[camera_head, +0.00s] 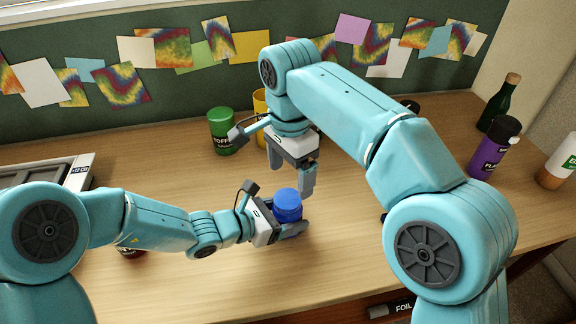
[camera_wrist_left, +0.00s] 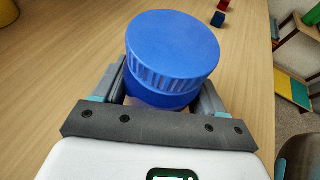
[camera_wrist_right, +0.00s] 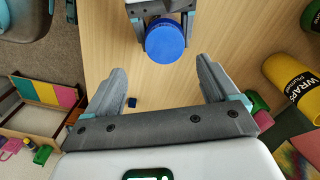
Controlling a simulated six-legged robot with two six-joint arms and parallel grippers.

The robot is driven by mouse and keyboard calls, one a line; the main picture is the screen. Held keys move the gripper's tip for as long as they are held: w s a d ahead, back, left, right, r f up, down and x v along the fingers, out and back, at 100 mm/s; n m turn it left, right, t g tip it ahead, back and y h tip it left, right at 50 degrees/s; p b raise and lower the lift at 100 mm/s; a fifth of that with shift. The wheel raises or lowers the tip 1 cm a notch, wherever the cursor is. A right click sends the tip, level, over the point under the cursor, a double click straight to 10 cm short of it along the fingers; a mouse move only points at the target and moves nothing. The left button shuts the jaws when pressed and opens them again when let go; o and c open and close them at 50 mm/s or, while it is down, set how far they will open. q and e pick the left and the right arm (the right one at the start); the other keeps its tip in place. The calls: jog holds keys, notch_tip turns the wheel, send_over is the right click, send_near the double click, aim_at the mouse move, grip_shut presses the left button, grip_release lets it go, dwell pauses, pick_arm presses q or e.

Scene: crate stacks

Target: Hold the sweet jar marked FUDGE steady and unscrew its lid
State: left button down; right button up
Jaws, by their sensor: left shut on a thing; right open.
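A blue jar with a ribbed blue screw lid (camera_head: 286,196) stands upright on the wooden table. The lid is on the jar in the left wrist view (camera_wrist_left: 172,45) and shows from above in the right wrist view (camera_wrist_right: 165,41). No FUDGE marking is readable from here. My left gripper (camera_head: 290,228) is low at the table, shut around the jar's body below the lid. My right gripper (camera_head: 291,185) points down, above and behind the jar. In the right wrist view it is open and empty (camera_wrist_right: 160,85), with the lid beyond its fingers.
A green TOFFEE jar (camera_head: 222,132) and a yellow WRAPS container (camera_wrist_right: 292,80) stand at the back. A purple bottle (camera_head: 492,150), a dark green bottle (camera_head: 498,105) and a white container (camera_head: 558,165) stand at the right. A tray (camera_head: 70,172) is at the left.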

aim_at(288, 199)
jog(key=shift+a+r+m, duration=0.1)
jog(key=shift+r+m, duration=0.15)
jog(key=shift+m, duration=0.05)
jog(key=shift+w+a+f, duration=0.1)
jog(key=shift+a+f, duration=0.05)
jog(key=shift+f, duration=0.05)
notch_tip(288, 199, down, 7)
jog(key=shift+f, duration=0.1)
jog(key=c, duration=1.1)
jog(key=n, duration=0.5)
jog(key=shift+n, duration=0.3)
jog(key=n, duration=0.4)
jog(key=shift+n, duration=0.4)
jog(key=o, duration=1.2)
jog(key=shift+c, duration=0.2)
